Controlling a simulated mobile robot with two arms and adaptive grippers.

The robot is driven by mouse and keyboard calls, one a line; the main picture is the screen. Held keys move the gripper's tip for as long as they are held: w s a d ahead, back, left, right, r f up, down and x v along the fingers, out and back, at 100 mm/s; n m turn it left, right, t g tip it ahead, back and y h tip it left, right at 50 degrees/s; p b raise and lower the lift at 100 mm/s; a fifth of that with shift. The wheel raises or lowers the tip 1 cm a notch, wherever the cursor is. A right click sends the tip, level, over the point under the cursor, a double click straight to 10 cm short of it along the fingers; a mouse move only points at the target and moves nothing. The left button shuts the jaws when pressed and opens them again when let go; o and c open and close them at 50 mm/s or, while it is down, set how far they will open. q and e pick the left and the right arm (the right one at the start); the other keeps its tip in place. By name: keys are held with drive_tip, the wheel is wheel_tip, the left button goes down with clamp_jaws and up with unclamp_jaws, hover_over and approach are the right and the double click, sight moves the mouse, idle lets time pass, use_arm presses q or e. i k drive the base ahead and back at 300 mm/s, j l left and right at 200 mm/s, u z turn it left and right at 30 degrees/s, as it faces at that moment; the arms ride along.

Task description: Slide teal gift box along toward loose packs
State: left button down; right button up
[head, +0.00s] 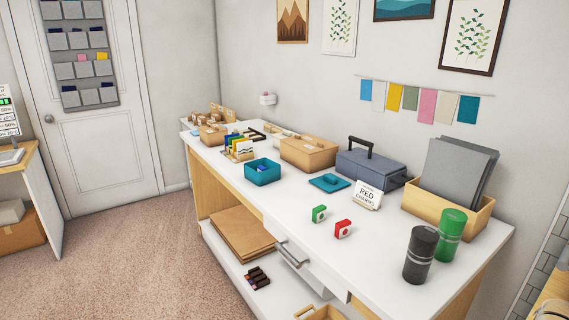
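The teal gift box (262,177) stands open on the white counter (300,212), near its front edge, in the head view. A flat teal piece (342,186), perhaps its lid, lies to its right with a small teal bump on it. Two loose packs, one green (319,214) and one red (343,229), stand farther right, apart from the box and from each other. A sign reading "RED" (367,197) stands behind them. Neither of my grippers is in view.
A cardboard box (308,153) and a blue-grey device with a handle (371,169) stand along the back. A black canister (420,254) and a green one (450,235) stand at right. Bare counter lies between the teal box and the packs.

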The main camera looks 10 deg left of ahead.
sight(273, 173)
drive_tip(key=i+j+z, duration=0.5)
drive_tip(key=j, duration=0.2)
drive_tip(key=i+j+z, duration=0.25)
drive_tip(key=j, duration=0.15)
drive_tip(key=k, duration=0.05)
